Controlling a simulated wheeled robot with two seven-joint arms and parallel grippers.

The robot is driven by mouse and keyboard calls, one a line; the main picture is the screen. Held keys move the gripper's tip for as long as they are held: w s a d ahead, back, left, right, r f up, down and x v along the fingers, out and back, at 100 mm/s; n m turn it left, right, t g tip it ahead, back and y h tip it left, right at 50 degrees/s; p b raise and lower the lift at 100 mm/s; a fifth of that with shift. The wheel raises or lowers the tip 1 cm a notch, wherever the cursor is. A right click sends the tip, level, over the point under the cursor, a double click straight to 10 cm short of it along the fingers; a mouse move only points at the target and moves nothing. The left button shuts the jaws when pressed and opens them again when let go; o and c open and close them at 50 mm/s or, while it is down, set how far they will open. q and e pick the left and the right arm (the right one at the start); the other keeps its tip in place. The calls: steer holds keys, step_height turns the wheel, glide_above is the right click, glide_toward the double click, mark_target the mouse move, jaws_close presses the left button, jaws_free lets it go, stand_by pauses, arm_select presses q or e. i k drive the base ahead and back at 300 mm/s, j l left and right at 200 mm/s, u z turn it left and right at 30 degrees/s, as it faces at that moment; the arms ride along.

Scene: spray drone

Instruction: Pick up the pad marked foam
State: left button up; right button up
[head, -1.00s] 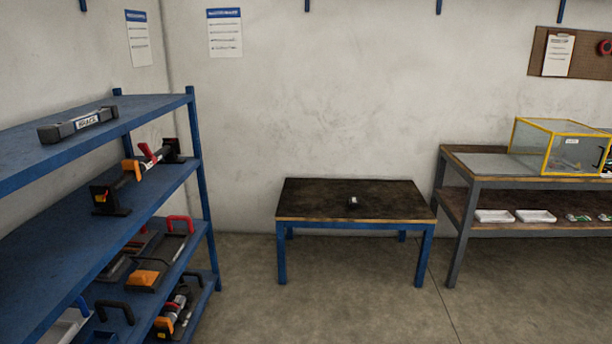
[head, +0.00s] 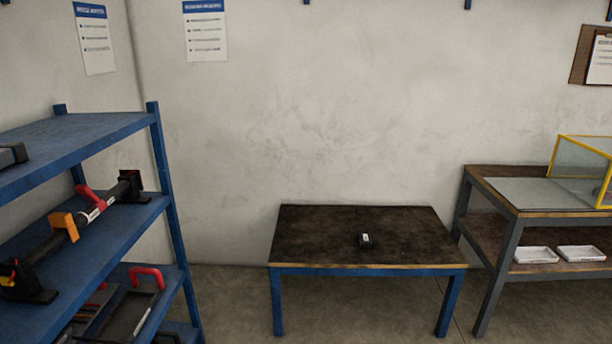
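No pad with a readable foam mark shows in the head view. A small dark object with a white label (head: 366,240) sits on the dark top of the low blue-legged table (head: 320,235). Its label is too small to read, so I cannot tell whether it is the pad. Neither of my grippers is in view.
A blue shelf unit (head: 95,137) on the left holds a dark bar tool with orange and red parts (head: 92,215) and trays below. A bench (head: 490,262) on the right carries a yellow-framed clear case (head: 582,170) and white trays (head: 535,255). Floor shows between shelf and table.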

mark_target(365, 238)
steer(key=i+j+z, duration=0.1)
steer(key=i, duration=1.3)
steer(key=i+j+z, duration=0.15)
steer(key=i+z, duration=0.3)
steer(key=i+j+z, duration=0.4)
steer(key=i, duration=0.2)
steer(key=i+j+z, duration=0.45)
